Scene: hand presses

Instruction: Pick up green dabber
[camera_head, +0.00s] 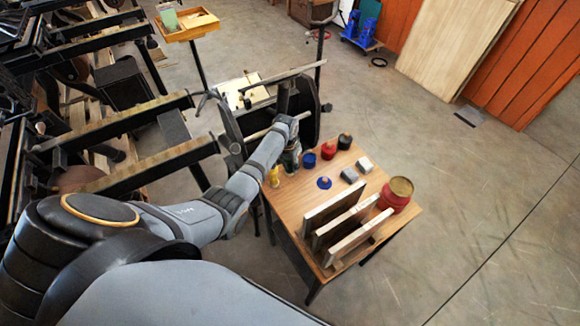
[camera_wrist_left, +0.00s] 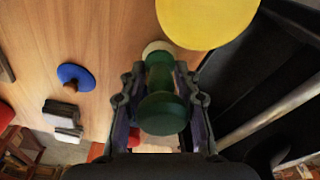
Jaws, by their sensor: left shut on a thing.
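My left gripper (camera_head: 291,150) is over the far left part of the small wooden table. In the left wrist view its two fingers (camera_wrist_left: 160,76) are shut around the green dabber (camera_wrist_left: 162,112), one on each side of its narrow waist. The dabber has a round dark green end towards the camera and a pale round part beyond it. In the head view the dabber (camera_head: 290,168) is a small green patch largely hidden by the gripper. I cannot tell whether it still touches the table. My right gripper is not in view.
On the table (camera_head: 285,205) a yellow dabber (camera_head: 273,177) is close to the gripper. Blue (camera_head: 310,160), red (camera_head: 328,150) and black (camera_head: 344,141) dabbers stand in a row. A blue disc (camera_head: 324,183), grey blocks (camera_head: 350,175), upright boards (camera_head: 342,207) and a red tin (camera_head: 393,199) are nearby.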

